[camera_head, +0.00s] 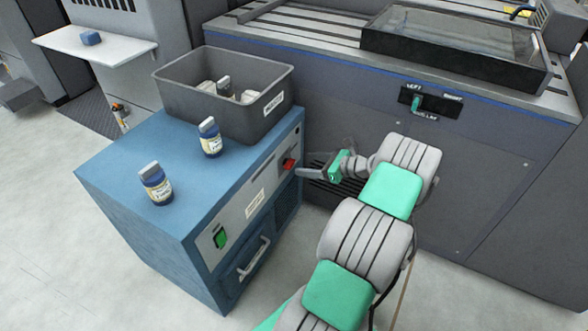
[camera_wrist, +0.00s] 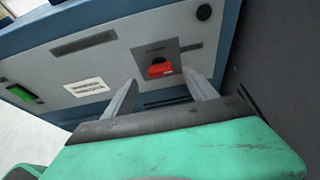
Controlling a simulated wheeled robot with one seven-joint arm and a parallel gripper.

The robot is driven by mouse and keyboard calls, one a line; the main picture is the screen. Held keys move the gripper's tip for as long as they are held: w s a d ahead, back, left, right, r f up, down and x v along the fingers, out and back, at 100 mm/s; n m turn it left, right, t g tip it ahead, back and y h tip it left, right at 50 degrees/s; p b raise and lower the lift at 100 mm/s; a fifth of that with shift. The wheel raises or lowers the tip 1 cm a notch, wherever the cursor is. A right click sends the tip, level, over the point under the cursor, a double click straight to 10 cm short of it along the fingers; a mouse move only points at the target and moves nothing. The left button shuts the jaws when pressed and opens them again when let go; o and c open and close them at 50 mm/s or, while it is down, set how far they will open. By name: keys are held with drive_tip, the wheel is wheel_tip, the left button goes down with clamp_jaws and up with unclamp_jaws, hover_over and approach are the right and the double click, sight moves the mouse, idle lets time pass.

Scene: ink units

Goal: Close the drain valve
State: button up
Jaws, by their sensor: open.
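A red valve handle (camera_head: 288,164) sits on a dark plate on the front panel of the blue cabinet (camera_head: 130,170). My gripper (camera_head: 308,166) is in front of the panel, close to the red handle. Its two fingers (camera_wrist: 166,84) are apart with nothing between them. Whether a finger touches the panel cannot be told. The plate's label is too small to read.
A green switch (camera_head: 220,237) and a drawer handle (camera_head: 253,258) are lower left on the panel. A grey bin (camera_head: 222,120) and two bottles (camera_head: 156,184) (camera_head: 210,138) stand on top. The large dark machine (camera_head: 480,170) is close on the right, with a small green lever (camera_head: 416,103).

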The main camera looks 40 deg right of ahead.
sight(292, 163)
drive_tip(key=b+x, duration=0.1)
drive_tip(key=x, duration=0.4)
drive_tip(key=shift+w+f, duration=0.1)
drive_tip(key=shift+c, duration=0.3)
drive_tip(key=c, duration=1.3)
